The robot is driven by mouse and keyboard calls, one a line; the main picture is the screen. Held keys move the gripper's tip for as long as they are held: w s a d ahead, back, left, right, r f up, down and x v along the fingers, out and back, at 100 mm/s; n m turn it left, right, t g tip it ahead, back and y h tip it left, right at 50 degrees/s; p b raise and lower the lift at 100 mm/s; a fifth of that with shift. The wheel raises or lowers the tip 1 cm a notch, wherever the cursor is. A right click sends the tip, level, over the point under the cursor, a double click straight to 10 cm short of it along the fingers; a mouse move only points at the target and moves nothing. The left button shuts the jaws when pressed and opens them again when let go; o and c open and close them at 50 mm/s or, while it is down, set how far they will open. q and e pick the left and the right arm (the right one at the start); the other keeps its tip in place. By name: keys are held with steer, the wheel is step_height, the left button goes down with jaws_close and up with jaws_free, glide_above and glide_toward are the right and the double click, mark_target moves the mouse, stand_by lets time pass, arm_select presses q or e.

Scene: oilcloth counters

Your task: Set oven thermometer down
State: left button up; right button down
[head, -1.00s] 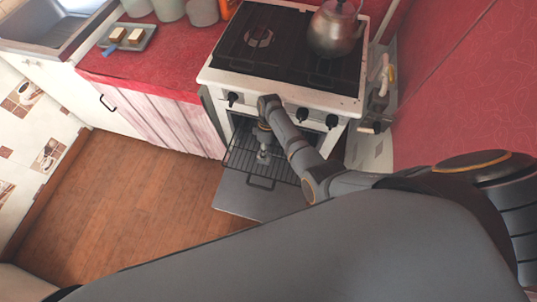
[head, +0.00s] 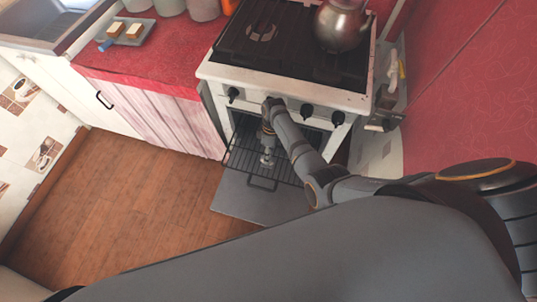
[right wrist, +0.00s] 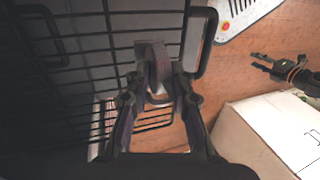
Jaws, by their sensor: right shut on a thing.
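My right gripper (head: 267,153) reaches down over the pulled-out wire oven rack (head: 240,160). In the right wrist view, its fingers (right wrist: 158,98) are shut on the oven thermometer (right wrist: 155,65), a small piece with a dark curved face and pale metal edges. The thermometer also shows as a small light piece in the head view (head: 267,162). It is at or just above the rack bars; I cannot tell whether it touches them. My left gripper (right wrist: 268,63) shows at the right of the right wrist view, its fingers apart and empty.
The oven door (head: 240,195) hangs open below the rack. A kettle (head: 341,25) stands on the stove (head: 285,45) above. The red counter (head: 150,60) at left holds a tray (head: 132,38). Wooden floor (head: 120,210) is clear in front.

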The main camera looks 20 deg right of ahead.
steer(key=c, duration=1.2)
jaws_free()
steer(key=shift+o, duration=0.2)
steer(key=shift+r, duration=0.2)
steer(key=p+v, duration=0.2)
steer(key=v, duration=1)
steer(key=shift+r, duration=0.4)
